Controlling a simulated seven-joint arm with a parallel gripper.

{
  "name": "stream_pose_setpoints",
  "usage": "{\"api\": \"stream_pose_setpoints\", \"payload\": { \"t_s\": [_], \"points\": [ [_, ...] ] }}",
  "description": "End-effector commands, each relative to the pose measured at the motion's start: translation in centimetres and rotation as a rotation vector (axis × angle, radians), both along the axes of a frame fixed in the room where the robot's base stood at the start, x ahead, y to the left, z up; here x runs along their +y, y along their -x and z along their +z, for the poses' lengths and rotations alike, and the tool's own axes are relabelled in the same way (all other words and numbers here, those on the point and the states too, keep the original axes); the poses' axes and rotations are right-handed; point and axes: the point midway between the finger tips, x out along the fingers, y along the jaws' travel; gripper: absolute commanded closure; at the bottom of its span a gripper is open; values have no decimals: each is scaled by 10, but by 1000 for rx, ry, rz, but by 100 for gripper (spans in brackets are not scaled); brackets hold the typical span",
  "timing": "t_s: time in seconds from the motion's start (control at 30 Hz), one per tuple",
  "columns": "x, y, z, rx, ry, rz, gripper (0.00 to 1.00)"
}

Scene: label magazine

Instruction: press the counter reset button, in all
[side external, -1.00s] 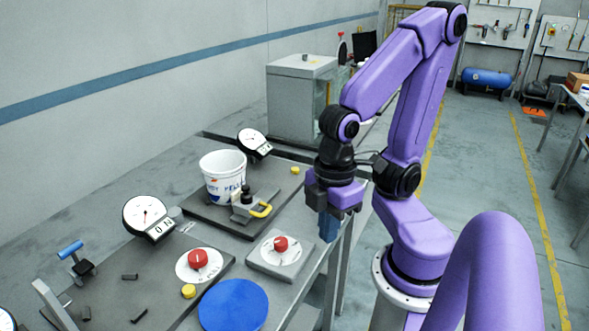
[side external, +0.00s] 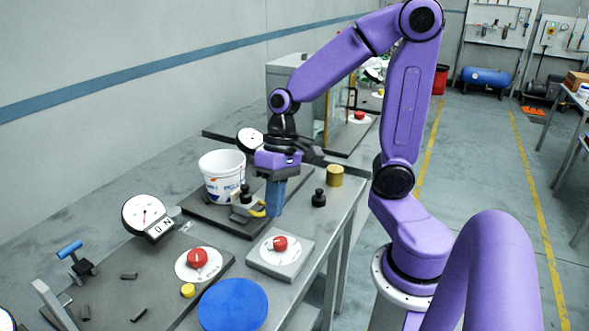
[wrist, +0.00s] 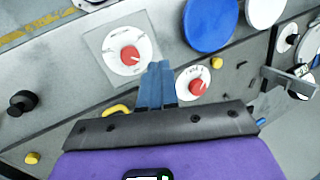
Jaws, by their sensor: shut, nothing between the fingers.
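Two small yellow buttons look like candidates for the counter reset button; I cannot read a label that tells which. One yellow button (side external: 188,290) sits beside the red knob on the near dark plate, and it also shows in the wrist view (wrist: 218,63). The other yellow button (wrist: 32,158) is at the lower left of the wrist view; my gripper hides it in the side view. My gripper (side external: 274,213) points down with its blue fingers together and empty, beside the yellow handle (side external: 258,211). In the wrist view, my fingertips (wrist: 160,67) lie between the two red knobs.
A white bucket (side external: 222,174) and a clamp stand on the far plate. A red knob on a grey block (side external: 280,244), a blue disc (side external: 233,305), a black knob (side external: 318,198) and a brass cylinder (side external: 335,176) are nearby. A dial gauge (side external: 144,213) stands at left.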

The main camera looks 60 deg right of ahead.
Motion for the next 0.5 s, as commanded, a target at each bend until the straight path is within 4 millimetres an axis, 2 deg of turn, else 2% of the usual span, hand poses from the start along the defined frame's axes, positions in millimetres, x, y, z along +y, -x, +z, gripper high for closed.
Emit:
{"api": "stream_pose_setpoints", "payload": {
  "t_s": [0.27,0.5],
  "points": [
    [-37,-52,0,47,-107,-413,100],
    [-84,-92,1,68,-208,-763,100]
  ]
}}
